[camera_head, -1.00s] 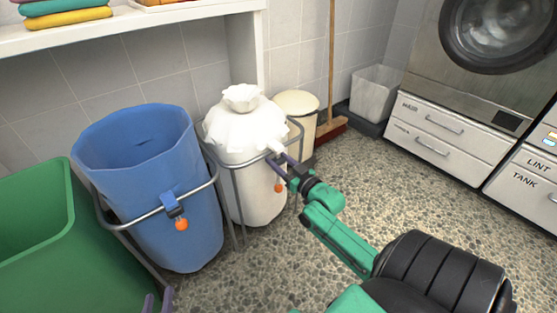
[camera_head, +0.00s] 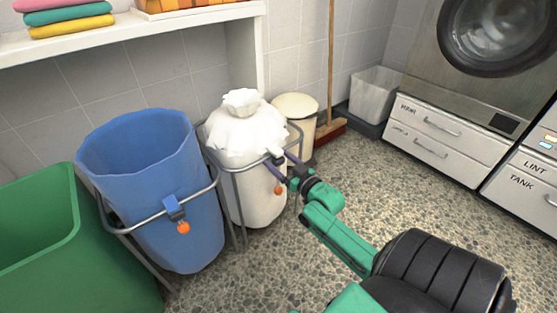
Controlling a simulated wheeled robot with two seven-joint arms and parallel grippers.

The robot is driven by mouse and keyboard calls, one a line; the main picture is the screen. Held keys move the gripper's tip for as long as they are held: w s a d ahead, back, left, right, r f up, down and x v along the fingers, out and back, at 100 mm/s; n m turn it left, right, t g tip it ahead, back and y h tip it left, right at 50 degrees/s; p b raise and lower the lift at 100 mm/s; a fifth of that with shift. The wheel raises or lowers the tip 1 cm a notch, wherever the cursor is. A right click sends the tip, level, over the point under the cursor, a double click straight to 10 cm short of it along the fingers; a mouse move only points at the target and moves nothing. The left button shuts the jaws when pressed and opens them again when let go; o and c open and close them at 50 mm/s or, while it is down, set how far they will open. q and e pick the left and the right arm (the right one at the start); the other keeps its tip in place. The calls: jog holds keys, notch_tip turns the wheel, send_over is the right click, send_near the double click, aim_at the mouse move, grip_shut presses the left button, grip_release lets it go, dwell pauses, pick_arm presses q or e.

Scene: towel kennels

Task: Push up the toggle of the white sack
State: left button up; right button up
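The white sack (camera_head: 247,135) hangs in a grey wire frame, its gathered top tied into a knot. A small dark toggle (camera_head: 275,158) shows on the front right of its rim, with an orange ball (camera_head: 278,190) hanging below. My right gripper (camera_head: 278,160) reaches in from the lower right with its purple fingers spread around or just in front of the toggle. I cannot tell whether they touch it. The fingers partly hide the toggle. My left gripper is not in view.
A blue open sack (camera_head: 150,190) with its own toggle (camera_head: 174,208) and orange ball (camera_head: 183,228) stands to the left, beside a green bin (camera_head: 75,245). A cream bin (camera_head: 296,107) and a broom (camera_head: 331,60) stand behind. Pebbled floor (camera_head: 420,205) is clear on the right.

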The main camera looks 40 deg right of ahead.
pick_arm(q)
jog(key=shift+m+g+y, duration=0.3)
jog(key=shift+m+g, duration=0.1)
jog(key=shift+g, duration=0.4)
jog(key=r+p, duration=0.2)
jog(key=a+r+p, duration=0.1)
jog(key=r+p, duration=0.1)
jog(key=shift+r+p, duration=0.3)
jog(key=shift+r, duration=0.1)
pick_arm(e)
jog(key=s, duration=1.4)
jog(key=shift+s+a, duration=0.15)
jog(key=shift+s, duration=0.15)
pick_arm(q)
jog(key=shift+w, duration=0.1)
